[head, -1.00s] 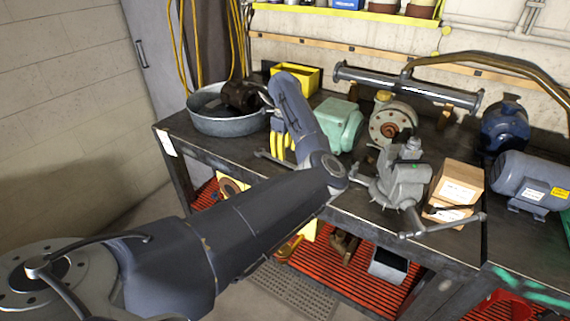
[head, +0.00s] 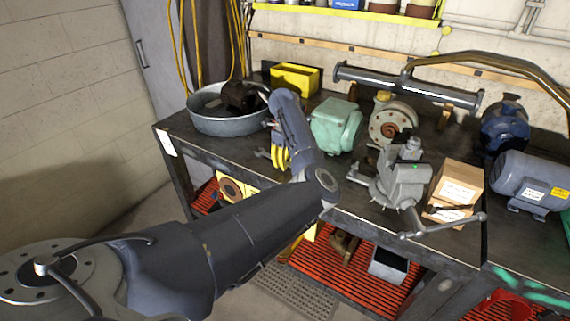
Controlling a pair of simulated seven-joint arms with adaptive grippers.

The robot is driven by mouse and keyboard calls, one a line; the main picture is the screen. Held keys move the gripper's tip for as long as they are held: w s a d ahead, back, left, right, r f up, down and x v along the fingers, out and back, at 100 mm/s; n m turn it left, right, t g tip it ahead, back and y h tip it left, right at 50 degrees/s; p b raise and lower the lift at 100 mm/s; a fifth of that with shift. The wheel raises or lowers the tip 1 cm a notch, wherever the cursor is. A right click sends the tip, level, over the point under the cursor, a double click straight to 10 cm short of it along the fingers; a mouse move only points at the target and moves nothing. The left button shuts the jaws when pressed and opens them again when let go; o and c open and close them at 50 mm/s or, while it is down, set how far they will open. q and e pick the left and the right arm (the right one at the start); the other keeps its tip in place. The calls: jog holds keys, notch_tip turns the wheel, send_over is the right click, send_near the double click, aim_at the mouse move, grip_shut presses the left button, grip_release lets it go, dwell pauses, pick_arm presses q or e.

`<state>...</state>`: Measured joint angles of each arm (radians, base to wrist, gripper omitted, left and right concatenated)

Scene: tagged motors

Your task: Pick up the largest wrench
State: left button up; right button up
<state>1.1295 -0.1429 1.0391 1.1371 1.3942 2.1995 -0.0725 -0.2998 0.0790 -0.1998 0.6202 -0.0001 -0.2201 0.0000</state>
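My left gripper (head: 279,158), with yellow fingers, is low over the front left part of the workbench and points down. Its arm comes in from the lower left and hides part of the bench. A grey metal tool end that looks like a wrench (head: 262,153) shows on the bench just left of the fingers; the rest of it is hidden behind the gripper. I cannot tell whether the fingers touch it or how far they are apart. My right gripper is out of view.
A round metal tub (head: 228,122) stands at the bench's left end, with a yellow bin (head: 296,79) behind. A green motor (head: 336,126) is right of the gripper. A grey vise (head: 402,180) and cardboard boxes (head: 458,183) stand further right. Bare bench top (head: 185,143) shows at the left.

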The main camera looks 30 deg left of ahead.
pick_arm(q)
grip_shut()
jog(key=shift+r, duration=0.1)
